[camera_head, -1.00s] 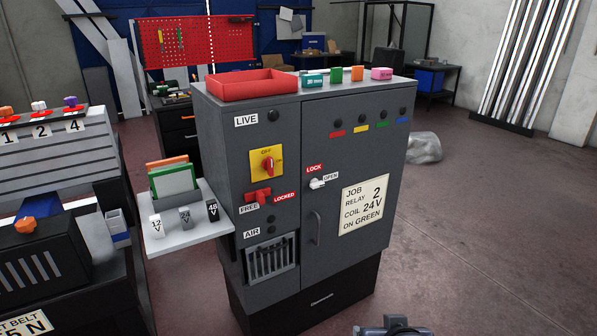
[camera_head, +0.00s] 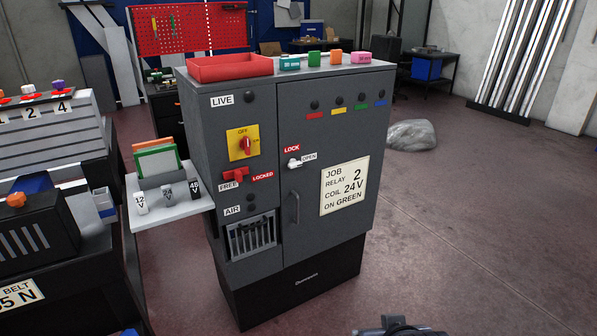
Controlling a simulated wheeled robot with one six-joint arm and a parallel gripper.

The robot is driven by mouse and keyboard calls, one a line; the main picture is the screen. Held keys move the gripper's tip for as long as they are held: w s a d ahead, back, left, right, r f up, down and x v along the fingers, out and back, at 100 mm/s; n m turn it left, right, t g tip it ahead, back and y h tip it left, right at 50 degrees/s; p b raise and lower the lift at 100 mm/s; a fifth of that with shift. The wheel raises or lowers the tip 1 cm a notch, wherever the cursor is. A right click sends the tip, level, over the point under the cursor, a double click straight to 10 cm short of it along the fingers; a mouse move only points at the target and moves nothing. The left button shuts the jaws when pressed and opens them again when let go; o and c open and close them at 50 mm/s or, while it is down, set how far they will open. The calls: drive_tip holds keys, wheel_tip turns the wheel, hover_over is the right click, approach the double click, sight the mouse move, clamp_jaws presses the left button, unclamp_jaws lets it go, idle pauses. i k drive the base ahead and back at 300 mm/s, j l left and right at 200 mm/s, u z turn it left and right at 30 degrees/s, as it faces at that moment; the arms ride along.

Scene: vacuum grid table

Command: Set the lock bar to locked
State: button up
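The lock bar (camera_head: 235,175) is a small red bar on the left front panel of the grey cabinet (camera_head: 330,238). A white FREE label (camera_head: 229,187) is just below its left part, and a red LOCKED label (camera_head: 263,176) is at its right end. I cannot tell for sure from this distance which setting it is at. Nothing touches it. A dark grey part of my arm shows at the bottom edge, well in front of the cabinet; my gripper's fingers do not show.
Above the bar is a yellow plate with a red rotary switch (camera_head: 244,145). A white latch (camera_head: 293,164) is on the right door. A shelf (camera_head: 178,212) with cards and small blocks juts out left of the cabinet.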

sight(237, 174)
drive_tip(key=i+j, duration=0.25)
drive_tip(key=i+j+z, duration=0.1)
drive_tip(key=i+j, duration=0.15)
drive_tip(key=j, duration=0.2)
drive_tip(key=i+j, duration=0.25)
drive_tip(key=j, duration=0.15)
